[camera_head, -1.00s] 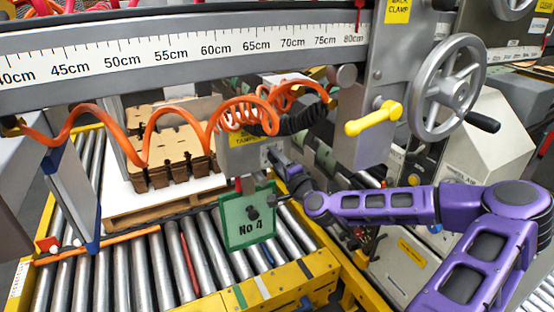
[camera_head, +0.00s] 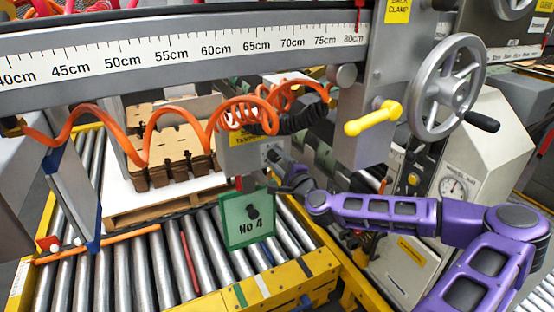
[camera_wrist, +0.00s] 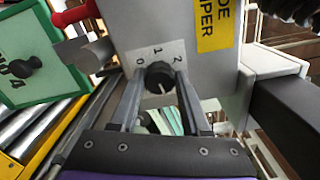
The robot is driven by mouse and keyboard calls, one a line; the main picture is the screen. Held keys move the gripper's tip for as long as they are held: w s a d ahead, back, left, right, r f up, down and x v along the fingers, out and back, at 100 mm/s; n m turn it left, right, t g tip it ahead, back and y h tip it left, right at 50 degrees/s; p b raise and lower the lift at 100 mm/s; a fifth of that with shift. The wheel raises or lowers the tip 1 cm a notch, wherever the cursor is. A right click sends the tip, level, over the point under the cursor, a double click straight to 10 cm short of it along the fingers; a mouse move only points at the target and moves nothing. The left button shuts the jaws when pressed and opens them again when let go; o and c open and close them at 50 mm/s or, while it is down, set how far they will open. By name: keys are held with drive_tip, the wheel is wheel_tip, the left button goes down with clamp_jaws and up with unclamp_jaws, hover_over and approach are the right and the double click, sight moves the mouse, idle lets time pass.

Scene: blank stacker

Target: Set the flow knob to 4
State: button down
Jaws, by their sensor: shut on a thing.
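The flow knob (camera_wrist: 160,80) is a round black knob on a pale dial plate marked 0, 1 and 2 in the wrist view. My gripper (camera_wrist: 156,78) has one finger on each side of the knob and is shut on it. The lower part of the dial is hidden by the fingers, and I see no 4 on it. A light mark shows on the knob's face, but I cannot tell its reading. In the head view my gripper (camera_head: 270,162) is at the grey box (camera_head: 240,158) under the orange coiled hose; the knob is hidden there.
A green-framed "No 4" plate (camera_head: 247,219) with a black knob hangs just below and left of my gripper. The orange coiled hose (camera_head: 245,112) is close above. A yellow lever (camera_head: 374,118) and handwheel (camera_head: 449,87) stand to the right. Rollers (camera_head: 150,270) lie below.

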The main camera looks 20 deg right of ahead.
drive_tip(key=shift+c, duration=1.8)
unclamp_jaws()
drive_tip(key=s+p, duration=0.7)
drive_tip(key=s, duration=1)
drive_tip(key=shift+s+d, duration=0.15)
drive_tip(key=shift+d, duration=0.15)
